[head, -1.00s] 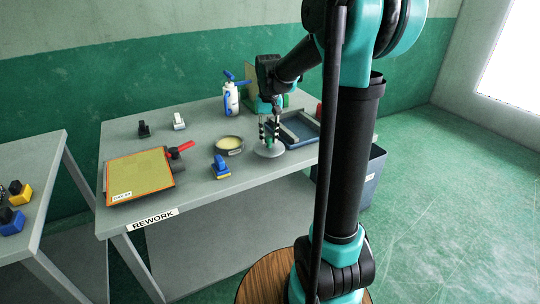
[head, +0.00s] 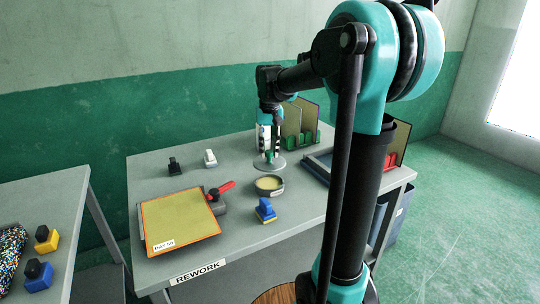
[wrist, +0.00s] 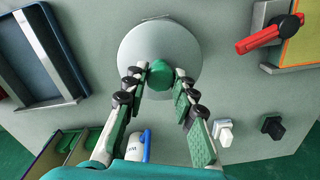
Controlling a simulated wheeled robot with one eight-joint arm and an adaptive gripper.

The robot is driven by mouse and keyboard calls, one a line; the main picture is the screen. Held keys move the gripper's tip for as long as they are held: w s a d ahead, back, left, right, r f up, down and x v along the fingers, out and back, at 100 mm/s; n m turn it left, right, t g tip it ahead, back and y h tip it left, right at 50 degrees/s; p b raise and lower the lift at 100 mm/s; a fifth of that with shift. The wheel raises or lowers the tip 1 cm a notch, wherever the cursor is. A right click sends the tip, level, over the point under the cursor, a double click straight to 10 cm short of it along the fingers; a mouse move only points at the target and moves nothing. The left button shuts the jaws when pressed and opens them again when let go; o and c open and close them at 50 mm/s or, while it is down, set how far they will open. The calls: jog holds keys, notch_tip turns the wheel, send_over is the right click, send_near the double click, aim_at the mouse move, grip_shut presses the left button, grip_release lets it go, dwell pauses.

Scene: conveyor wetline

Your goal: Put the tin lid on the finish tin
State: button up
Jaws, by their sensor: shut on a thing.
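The tin lid is a grey disc (head: 280,163) with a green knob; it also shows in the wrist view (wrist: 135,62). My gripper (head: 268,153) is shut on the knob, with a finger on each side of it in the wrist view (wrist: 163,80). The lid looks level and held above the table; its exact height is hard to tell. The finish tin (head: 269,190) is a low round grey tin, open, with pale yellow contents. It stands just in front of the lid in the head view. In the wrist view I cannot make it out; the lid may hide it.
A blue-handled stamp (head: 265,211) stands in front of the tin. A yellow screen (head: 180,220) and a red-handled tool (head: 220,195) lie left. A blue-grey tray (head: 318,166) is right, a panel rack (head: 298,122) behind.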

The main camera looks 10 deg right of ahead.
aim_at(269, 161)
jog(key=shift+f, duration=3.1)
jog(key=shift+f, duration=0.7)
jog(key=o, duration=1.1)
notch_tip(269, 161, up, 12)
jog(key=shift+s, duration=0.15)
